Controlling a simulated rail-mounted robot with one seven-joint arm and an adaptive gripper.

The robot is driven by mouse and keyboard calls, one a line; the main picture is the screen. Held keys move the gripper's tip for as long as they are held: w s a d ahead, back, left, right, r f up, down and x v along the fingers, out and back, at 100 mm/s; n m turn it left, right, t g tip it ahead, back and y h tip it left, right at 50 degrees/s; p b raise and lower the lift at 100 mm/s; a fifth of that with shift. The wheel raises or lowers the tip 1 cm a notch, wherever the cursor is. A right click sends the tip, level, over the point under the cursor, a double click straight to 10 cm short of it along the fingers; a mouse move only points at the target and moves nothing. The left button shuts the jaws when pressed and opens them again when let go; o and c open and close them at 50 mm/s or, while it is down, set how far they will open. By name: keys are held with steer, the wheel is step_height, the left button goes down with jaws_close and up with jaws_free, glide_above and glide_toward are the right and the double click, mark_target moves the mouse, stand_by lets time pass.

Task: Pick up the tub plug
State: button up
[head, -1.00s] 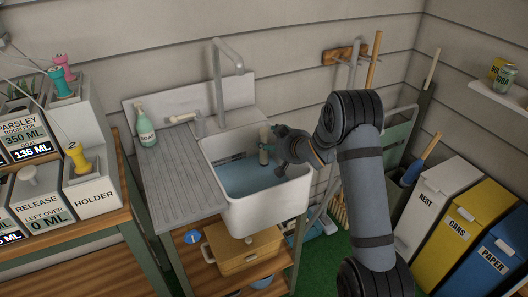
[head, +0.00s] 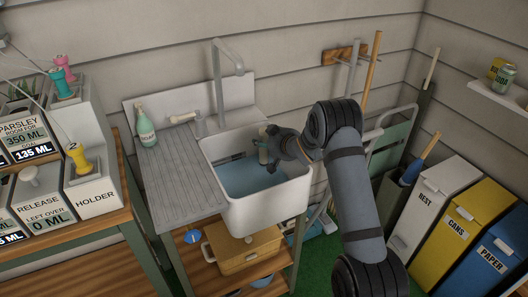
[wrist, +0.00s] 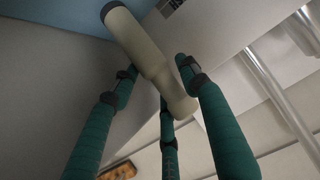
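The tub plug, a pale beige upright cylinder (head: 263,153), stands in the white sink (head: 262,215), which holds bluish water. In the wrist view the plug (wrist: 147,58) runs slantwise, with a wide round end, a narrower neck and a dark ring at its other end. My gripper (head: 272,146) is at the plug's right side, above the water. In the wrist view the teal fingers of my gripper (wrist: 158,68) are apart, on both sides of the plug, one partly behind it. A gap shows by the right fingertip. Contact is unclear.
A tall grey tap pipe (head: 217,80) rises behind the sink. A green soap bottle (head: 146,128) stands on the ribbed drainboard (head: 180,175) to the left. Bins (head: 450,205) and leaning tools stand right of the sink.

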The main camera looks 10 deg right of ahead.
steer(key=c, duration=1)
steer(key=shift+a, duration=0.1)
jaws_close()
